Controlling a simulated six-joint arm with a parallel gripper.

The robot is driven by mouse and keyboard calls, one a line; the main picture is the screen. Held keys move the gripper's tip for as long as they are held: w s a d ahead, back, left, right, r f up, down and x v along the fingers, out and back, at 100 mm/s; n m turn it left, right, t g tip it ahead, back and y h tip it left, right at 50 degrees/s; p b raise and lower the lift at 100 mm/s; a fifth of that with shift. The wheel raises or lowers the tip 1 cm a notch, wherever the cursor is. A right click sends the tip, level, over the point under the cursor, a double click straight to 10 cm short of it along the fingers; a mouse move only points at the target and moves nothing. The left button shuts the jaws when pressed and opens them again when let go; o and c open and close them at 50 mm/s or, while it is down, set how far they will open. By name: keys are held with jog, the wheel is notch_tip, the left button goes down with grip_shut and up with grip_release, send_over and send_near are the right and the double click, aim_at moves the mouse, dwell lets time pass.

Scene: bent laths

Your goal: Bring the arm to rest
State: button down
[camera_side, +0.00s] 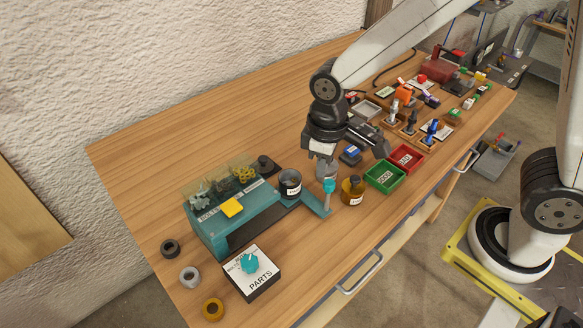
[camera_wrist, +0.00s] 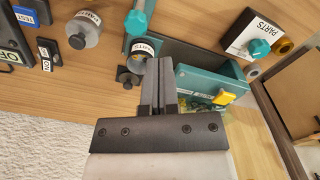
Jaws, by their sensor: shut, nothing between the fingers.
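My gripper (camera_wrist: 158,66) shows in the wrist view with its two grey fingers pressed side by side, shut and empty. In the wrist view the fingers overlap the picture of the teal bolt dispenser (camera_wrist: 205,82) and a labelled cup (camera_wrist: 144,47); no contact can be told.
The teal dispenser (camera_side: 243,218) and PARTS box (camera_side: 252,273) stand at the left. A brown jar (camera_side: 352,191), green bin (camera_side: 384,178) and red bin (camera_side: 406,159) lie near the front. Many small items crowd the right end. The back left of the wooden table (camera_side: 190,135) is clear.

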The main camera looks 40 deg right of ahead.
jog(key=s+d+m+t, duration=0.2)
jog(key=s+d+m, duration=0.2)
jog(key=d, duration=0.7)
jog(key=shift+f+m, duration=0.4)
jog(key=shift+m, duration=0.3)
